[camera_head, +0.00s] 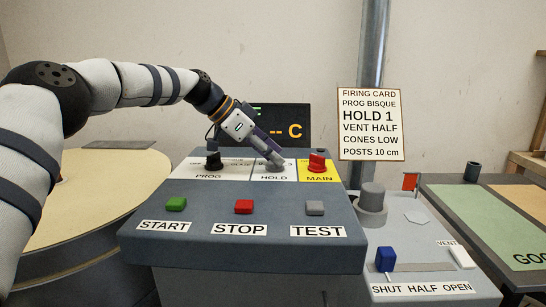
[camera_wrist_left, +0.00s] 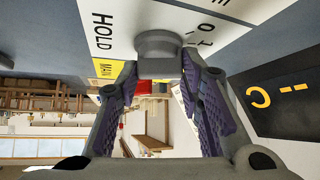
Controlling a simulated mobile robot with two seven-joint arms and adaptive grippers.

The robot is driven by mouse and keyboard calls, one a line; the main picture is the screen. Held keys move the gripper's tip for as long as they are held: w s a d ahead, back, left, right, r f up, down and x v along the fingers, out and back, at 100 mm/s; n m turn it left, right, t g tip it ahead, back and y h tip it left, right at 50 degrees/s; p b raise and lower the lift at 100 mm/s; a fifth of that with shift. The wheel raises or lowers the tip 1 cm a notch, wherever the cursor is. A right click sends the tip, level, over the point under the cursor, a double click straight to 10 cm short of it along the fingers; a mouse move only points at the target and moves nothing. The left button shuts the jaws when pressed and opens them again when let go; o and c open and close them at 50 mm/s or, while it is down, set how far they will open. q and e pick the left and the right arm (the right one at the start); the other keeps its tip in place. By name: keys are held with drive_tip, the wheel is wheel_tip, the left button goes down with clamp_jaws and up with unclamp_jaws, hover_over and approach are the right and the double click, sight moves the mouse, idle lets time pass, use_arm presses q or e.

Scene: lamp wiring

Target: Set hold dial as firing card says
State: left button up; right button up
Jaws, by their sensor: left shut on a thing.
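The firing card (camera_head: 371,124) on the wall side reads PROG BISQUE, HOLD 1, VENT HALF, CONES LOW, POSTS 10 cm. The grey hold dial (camera_head: 277,165) sits on the white HOLD plate of the control panel, mostly hidden by my left gripper (camera_head: 270,157). In the left wrist view, the gripper's fingers (camera_wrist_left: 160,70) are shut on the sides of the hold dial (camera_wrist_left: 158,43). The marks 0 and 1 (camera_wrist_left: 205,32) show beside the dial there. I cannot tell where its pointer stands. My right gripper is not in view.
The black PROG dial (camera_head: 213,161) is left of the hold dial and the red MAIN switch (camera_head: 317,162) is right of it. START, STOP and TEST buttons (camera_head: 244,207) line the front. A dark display (camera_head: 283,128) stands behind. A blue vent lever (camera_head: 386,259) is at lower right.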

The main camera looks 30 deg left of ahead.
use_arm(q)
drive_tip(key=shift+f, duration=0.1)
idle(0.4)
drive_tip(key=o, duration=1.2)
drive_tip(key=shift+w+d, duration=0.1)
drive_tip(key=shift+c, duration=0.2)
drive_tip(key=v, duration=1.2)
